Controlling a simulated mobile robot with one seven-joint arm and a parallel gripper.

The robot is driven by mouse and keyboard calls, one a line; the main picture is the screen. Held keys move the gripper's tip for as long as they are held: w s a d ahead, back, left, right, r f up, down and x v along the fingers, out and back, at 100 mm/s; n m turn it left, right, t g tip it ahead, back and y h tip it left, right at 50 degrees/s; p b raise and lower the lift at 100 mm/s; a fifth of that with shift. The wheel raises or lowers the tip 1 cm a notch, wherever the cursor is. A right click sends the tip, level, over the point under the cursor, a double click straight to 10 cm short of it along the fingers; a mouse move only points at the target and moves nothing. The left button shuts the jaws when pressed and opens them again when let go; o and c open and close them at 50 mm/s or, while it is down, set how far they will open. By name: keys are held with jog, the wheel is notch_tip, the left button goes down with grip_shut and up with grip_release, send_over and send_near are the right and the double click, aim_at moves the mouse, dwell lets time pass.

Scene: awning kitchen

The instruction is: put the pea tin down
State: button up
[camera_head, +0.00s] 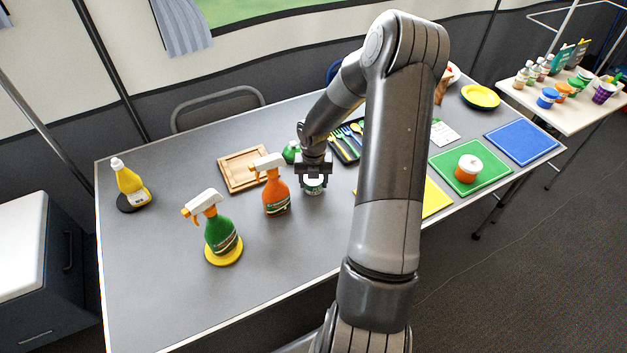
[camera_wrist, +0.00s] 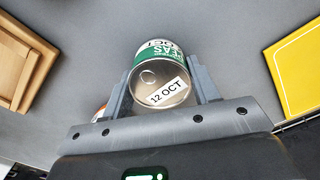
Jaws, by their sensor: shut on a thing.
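The pea tin (camera_wrist: 160,75) has a green and white label and a silver lid marked "12 OCT". My gripper (camera_wrist: 162,92) is shut on it, with one finger on each side. In the head view the tin (camera_head: 314,186) is at the end of my arm, at or just above the grey table (camera_head: 300,260); I cannot tell whether it touches. My gripper (camera_head: 314,178) points down there, right of the orange spray bottle (camera_head: 276,192). Part of the tin is hidden by my gripper.
A wooden board (camera_head: 236,172) lies behind left, with a green item (camera_head: 291,151) near it. A green spray bottle (camera_head: 221,235) stands on a yellow disc. A yellow mat (camera_head: 434,199) and a cutlery tray (camera_head: 346,150) lie to the right. The table front is clear.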

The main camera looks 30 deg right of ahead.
jog(key=o, duration=1.1)
jog(key=shift+f, duration=0.1)
